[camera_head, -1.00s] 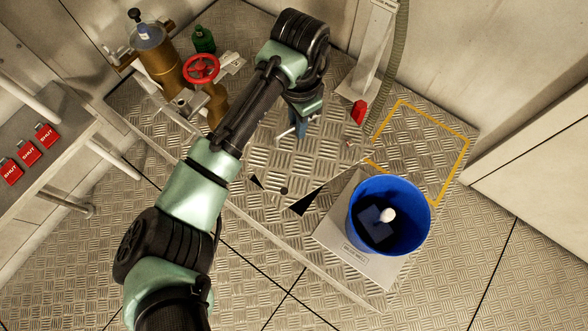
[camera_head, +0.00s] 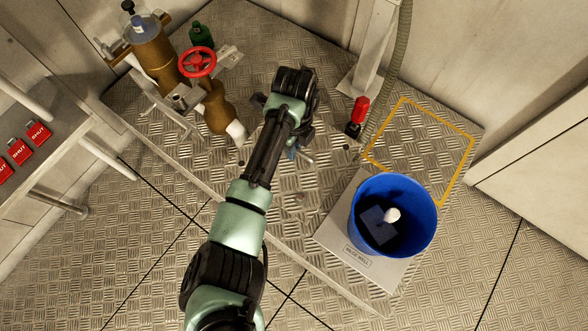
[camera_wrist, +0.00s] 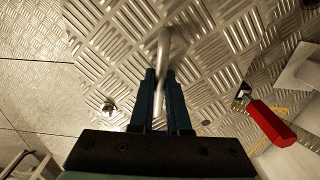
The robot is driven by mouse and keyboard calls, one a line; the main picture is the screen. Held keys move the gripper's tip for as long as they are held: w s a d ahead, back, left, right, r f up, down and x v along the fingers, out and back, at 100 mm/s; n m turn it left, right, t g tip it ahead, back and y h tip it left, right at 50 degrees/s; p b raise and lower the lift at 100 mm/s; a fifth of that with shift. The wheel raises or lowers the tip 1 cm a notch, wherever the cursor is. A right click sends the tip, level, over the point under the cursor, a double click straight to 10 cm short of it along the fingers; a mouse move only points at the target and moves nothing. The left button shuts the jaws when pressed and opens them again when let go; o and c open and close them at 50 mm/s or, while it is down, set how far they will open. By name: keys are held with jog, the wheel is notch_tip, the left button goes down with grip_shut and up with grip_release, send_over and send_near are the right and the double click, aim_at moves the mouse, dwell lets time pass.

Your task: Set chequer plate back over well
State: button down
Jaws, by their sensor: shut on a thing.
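The chequer plate (camera_wrist: 120,45) lies under my gripper in the wrist view, with a bent metal bar handle (camera_wrist: 163,48) rising from it. My gripper (camera_wrist: 163,82) has its two blue fingers closed on that handle. In the head view my gripper (camera_head: 295,153) is low over the plinth floor, partly hidden by my arm. The plate (camera_head: 284,180) blends there with the surrounding chequered floor, and its outline is hard to make out. No dark well opening shows; my arm hides part of that area.
A blue bucket (camera_head: 428,222) stands on a grey base plate (camera_head: 340,225) at right. A yellow outlined rectangle (camera_head: 470,150) marks the floor behind it. A red-handled item (camera_head: 361,108) stands by a post. A brown pump with a red handwheel (camera_head: 198,62) is at upper left.

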aim_at(294, 165)
notch_tip(294, 165, down, 10)
jog(key=b, duration=0.5)
jog(key=shift+r+b, duration=0.1)
jog(key=shift+b, duration=0.2)
jog(key=c, duration=1.3)
grip_release()
jog(key=shift+f, duration=0.25)
jog(key=o, duration=0.4)
notch_tip(294, 165, up, 12)
jog(key=p, duration=0.7)
jog(key=shift+r, duration=0.25)
